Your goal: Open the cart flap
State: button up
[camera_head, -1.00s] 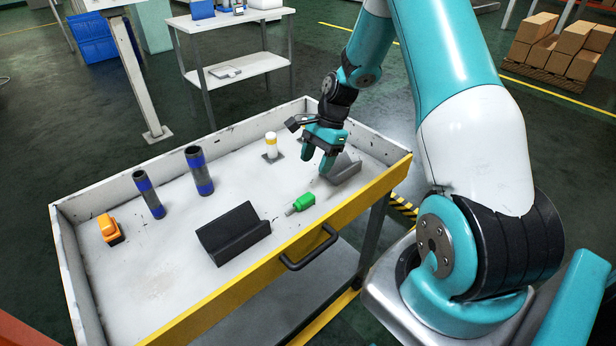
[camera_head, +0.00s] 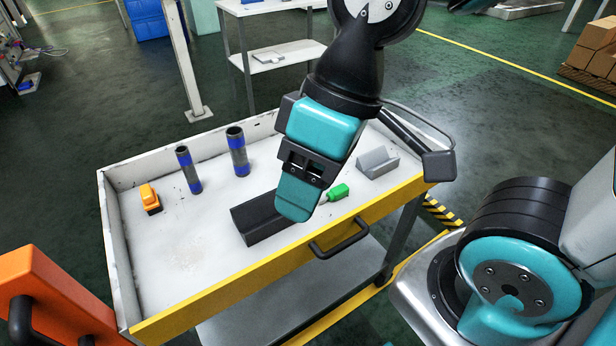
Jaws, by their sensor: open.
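The cart (camera_head: 112,230) is a white tray with raised worn walls. Its front flap (camera_head: 285,258) is a yellow-edged panel standing upright, with a black bar handle (camera_head: 340,243) on its outer face. My gripper (camera_head: 300,200) is in front of the tray in the picture, pointing down, its teal finger a little above and left of the handle. It appears apart from the flap and handle. It is open and empty; its far finger is hidden or hard to make out.
In the tray are a black block (camera_head: 262,222), a green-handled tool (camera_head: 338,191), a grey holder (camera_head: 377,162), two dark blue-banded tubes (camera_head: 237,152) and an orange item (camera_head: 150,198). An orange panel (camera_head: 55,295) stands at lower left. A white table (camera_head: 275,60) stands behind.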

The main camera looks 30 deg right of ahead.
aim_at(325, 243)
jog(key=z, duration=0.85)
jog(key=k, duration=0.85)
jog(key=z, duration=0.2)
